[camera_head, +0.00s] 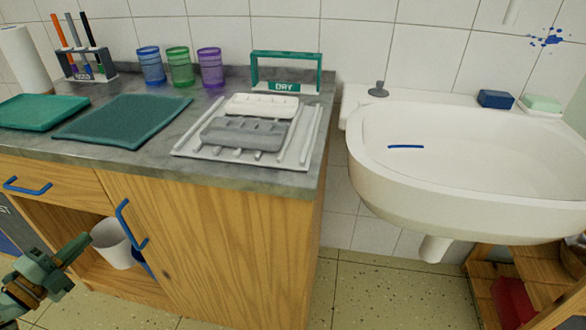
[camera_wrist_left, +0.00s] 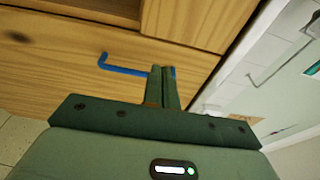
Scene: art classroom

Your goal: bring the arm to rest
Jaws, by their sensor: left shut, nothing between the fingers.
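My left gripper (camera_head: 74,247) is at the lower left of the head view, in front of the wooden cabinet's open lower compartment. Its green fingers are together with nothing between them. In the left wrist view the shut fingers (camera_wrist_left: 164,88) point at the wooden cabinet front, beside a blue handle (camera_wrist_left: 124,67). I cannot tell the exact gap between the fingertips and the cabinet. My right gripper is not in view.
The cabinet (camera_head: 215,255) has a door with a blue handle (camera_head: 130,224) and a drawer above the compartment. A white bucket (camera_head: 111,243) stands inside. The counter holds a drying rack (camera_head: 181,148), cups and a green mat (camera_head: 122,120). A white sink (camera_head: 440,190) is at right.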

